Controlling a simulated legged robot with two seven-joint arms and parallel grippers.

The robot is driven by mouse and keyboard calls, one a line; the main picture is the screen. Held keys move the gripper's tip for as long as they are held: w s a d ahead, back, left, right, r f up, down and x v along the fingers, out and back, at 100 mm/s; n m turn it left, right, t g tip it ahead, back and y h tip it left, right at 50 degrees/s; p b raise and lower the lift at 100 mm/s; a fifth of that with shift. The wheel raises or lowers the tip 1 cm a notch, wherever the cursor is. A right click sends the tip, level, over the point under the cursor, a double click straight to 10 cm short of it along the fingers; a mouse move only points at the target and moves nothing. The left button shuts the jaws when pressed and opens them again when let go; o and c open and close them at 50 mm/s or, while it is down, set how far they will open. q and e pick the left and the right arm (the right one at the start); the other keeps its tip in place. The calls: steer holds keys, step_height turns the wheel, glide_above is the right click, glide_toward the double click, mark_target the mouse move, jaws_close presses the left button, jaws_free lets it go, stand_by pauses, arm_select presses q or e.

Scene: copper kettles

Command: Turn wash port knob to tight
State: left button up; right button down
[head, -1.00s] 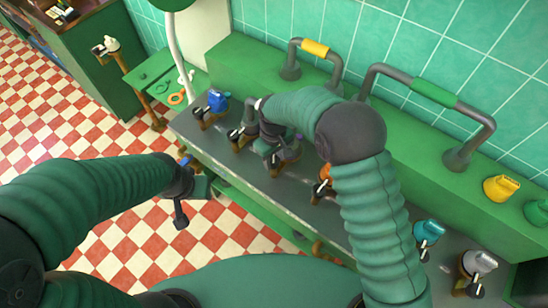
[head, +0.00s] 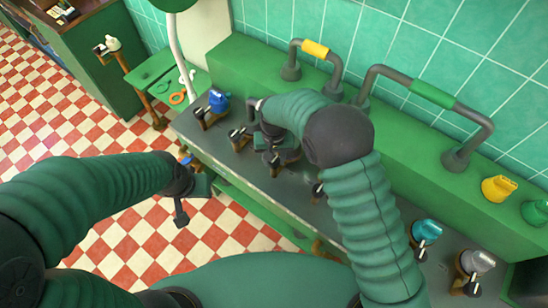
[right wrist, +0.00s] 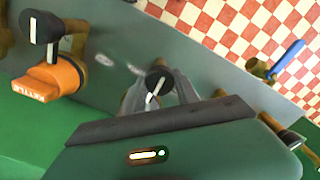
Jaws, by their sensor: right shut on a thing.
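In the right wrist view, a black round knob (right wrist: 157,82) with a white pointer line sits between the two grey fingers of my right gripper (right wrist: 160,95), which is shut on it. I cannot read any label that names it as the wash port. In the head view my right gripper (head: 275,152) is over the grey bench top, and my own arm partly hides it. My left gripper (head: 188,190) hangs over the floor in front of the bench, away from the knobs; its jaws are not clear.
An orange knob (right wrist: 48,80) marked KETTLE has a black knob (right wrist: 40,27) beside it. A blue tap (head: 218,101), a teal tap (head: 427,231) and a grey tap (head: 478,262) stand along the bench (head: 300,197). Pipe rails (head: 470,150) rise behind. A blue lever (right wrist: 288,58) juts at the bench edge.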

steer(key=shift+w+r, duration=0.2)
steer(key=shift+w, duration=0.1)
steer(key=c, duration=1.1)
jaws_free()
steer(key=shift+c, duration=0.2)
steer(key=shift+o, duration=1.2)
steer(key=shift+s+f, duration=0.1)
steer(key=shift+f, duration=0.05)
step_height(320, 180, up, 17)
steer(key=b, duration=0.1)
steer(key=shift+f, duration=0.15)
